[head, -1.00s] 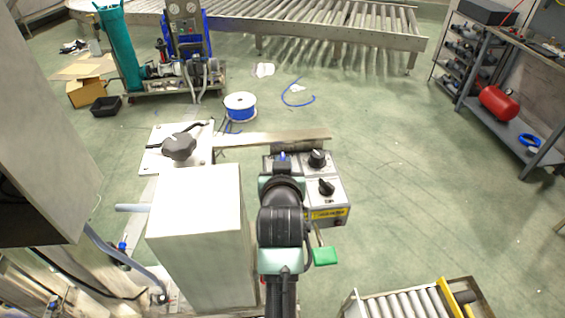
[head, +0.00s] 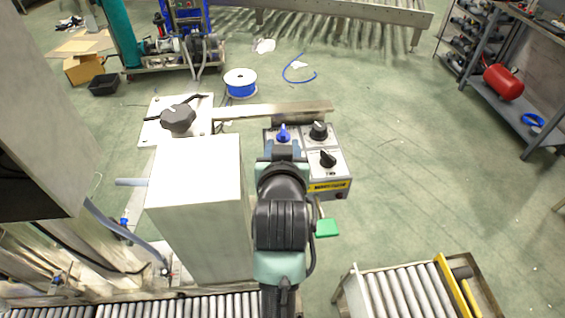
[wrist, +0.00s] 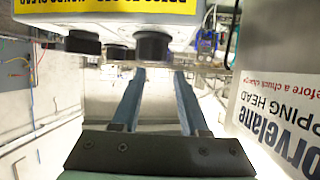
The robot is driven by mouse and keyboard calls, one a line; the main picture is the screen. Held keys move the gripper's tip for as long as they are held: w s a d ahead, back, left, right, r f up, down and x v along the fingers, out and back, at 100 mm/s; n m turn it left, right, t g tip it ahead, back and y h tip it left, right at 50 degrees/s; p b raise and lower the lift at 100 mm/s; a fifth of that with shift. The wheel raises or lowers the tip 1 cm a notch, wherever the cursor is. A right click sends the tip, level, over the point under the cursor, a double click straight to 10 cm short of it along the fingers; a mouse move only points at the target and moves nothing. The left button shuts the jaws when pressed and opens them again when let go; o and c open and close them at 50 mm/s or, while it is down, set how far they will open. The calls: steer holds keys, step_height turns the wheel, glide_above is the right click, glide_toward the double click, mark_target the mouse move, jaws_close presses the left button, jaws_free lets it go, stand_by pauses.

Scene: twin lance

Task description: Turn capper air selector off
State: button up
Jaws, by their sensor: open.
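A grey control box (head: 340,178) with a yellow label carries a blue knob (head: 283,134) at its left and two black selector knobs, one at the upper right (head: 319,131) and one below it (head: 328,158). I cannot read which knob is the capper air selector. My gripper (head: 282,150) is at the box's left part, just in front of the blue knob in the picture. In the wrist view its two fingers (wrist: 160,72) are apart with nothing held. A black knob (wrist: 152,45) shows beyond the fingertips; I cannot tell whether they touch it.
A white cabinet (head: 195,180) stands close left of my arm. A black star knob (head: 178,118) sits on a plate behind it. A green paddle (head: 327,228) is right of my arm, with a roller conveyor (head: 395,290) below. Open floor lies right of the box.

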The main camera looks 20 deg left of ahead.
steer(key=b+v, duration=0.1)
steer(key=v, duration=0.6)
steer(key=shift+o, duration=0.2)
